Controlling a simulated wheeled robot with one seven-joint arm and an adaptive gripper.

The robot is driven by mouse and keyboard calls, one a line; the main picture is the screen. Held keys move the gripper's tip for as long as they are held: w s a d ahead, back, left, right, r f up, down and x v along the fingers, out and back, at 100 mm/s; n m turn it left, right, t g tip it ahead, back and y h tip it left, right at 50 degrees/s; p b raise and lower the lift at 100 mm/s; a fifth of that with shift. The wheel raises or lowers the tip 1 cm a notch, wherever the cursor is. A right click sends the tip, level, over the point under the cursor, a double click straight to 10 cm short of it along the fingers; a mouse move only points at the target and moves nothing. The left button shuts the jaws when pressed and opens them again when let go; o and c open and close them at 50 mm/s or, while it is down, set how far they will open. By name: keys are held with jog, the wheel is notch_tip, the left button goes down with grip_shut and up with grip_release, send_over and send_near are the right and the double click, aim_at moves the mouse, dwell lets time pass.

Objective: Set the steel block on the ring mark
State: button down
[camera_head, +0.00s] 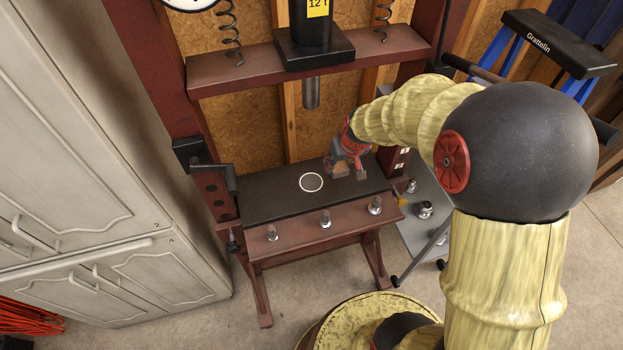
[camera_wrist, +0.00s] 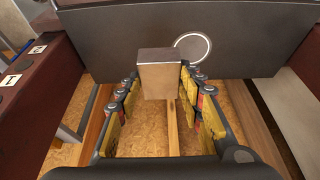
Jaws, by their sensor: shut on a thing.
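The ring mark (camera_head: 311,182) is a pale circle on the dark plate (camera_head: 270,205) of the press. It also shows in the wrist view (camera_wrist: 193,47), partly hidden behind the block's upper right corner. In the head view my gripper (camera_head: 346,170) is over the right part of the plate, to the right of the ring. The block is hard to make out there. I cannot tell how far it is above the plate.
The press ram (camera_head: 311,92) hangs above and behind the plate. A red post (camera_head: 205,190) with a black clamp is at the left. The plate around the ring is bare.

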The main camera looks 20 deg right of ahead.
jog(key=w+a+f+b, duration=0.1)
jog(key=a+f, duration=0.1)
jog(key=w+a+f+b, duration=0.1)
jog(key=w+a+f, duration=0.1)
jog(key=w+a+f+b, duration=0.1)
jog(key=w+a+f, duration=0.1)
jog(key=f, duration=0.1)
jog(key=shift+a, duration=0.3)
jog(key=shift+w+a+f+b, duration=0.15)
jog(key=shift+f+b, duration=0.75)
jog(key=shift+f, duration=0.8)
jog(key=shift+f, duration=0.1)
jog(key=c, duration=1.2)
grip_release()
jog(key=shift+f, duration=0.1)
